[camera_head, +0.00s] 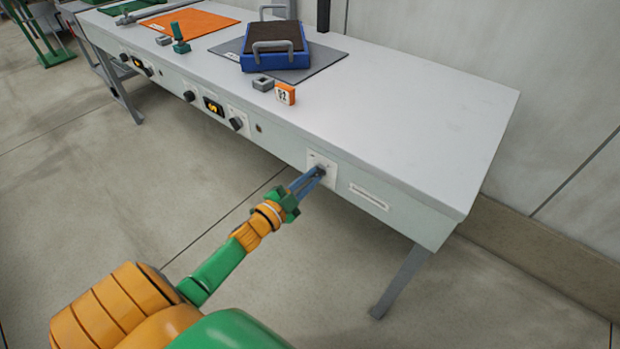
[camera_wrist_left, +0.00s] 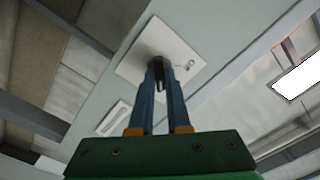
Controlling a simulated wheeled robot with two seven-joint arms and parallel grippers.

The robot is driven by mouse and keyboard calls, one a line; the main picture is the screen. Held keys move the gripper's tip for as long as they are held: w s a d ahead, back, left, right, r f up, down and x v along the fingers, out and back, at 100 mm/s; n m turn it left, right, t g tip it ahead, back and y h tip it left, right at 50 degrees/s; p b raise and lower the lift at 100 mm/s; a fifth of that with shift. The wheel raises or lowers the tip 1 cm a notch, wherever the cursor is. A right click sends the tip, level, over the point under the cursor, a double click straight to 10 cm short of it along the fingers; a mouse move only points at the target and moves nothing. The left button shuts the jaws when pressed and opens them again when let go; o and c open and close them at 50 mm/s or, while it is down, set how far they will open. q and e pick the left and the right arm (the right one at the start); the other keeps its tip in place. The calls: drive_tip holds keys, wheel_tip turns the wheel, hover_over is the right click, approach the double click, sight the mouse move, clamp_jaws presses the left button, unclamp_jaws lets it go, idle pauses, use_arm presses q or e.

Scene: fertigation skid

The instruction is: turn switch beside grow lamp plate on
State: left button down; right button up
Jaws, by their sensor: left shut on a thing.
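The switch has a square white plate (camera_head: 331,169) on the front face of the bench, left of a long label plate (camera_head: 369,197). My left gripper (camera_head: 319,172) reaches it, and its blue fingers are shut on the switch's dark knob. In the left wrist view the white switch plate (camera_wrist_left: 135,66) shows behind the fingertips (camera_wrist_left: 160,66), with small marks at its right side. The fingers hide most of the knob, so I cannot tell which way it points. My right gripper is not in view.
The grey bench (camera_head: 430,120) carries a blue tray (camera_head: 275,57) with handles on a grey mat, an orange tag block (camera_head: 285,93), a small grey block (camera_head: 263,84) and an orange mat (camera_head: 195,22). Black knobs (camera_head: 236,123) and displays line its front. The floor in front is clear.

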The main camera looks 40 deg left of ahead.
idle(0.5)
use_arm(q)
drive_tip(key=c, duration=0.9)
unclamp_jaws()
drive_tip(key=s, duration=0.4)
drive_tip(key=s+p, duration=0.1)
drive_tip(key=s, duration=0.2)
drive_tip(key=shift+a, duration=0.25)
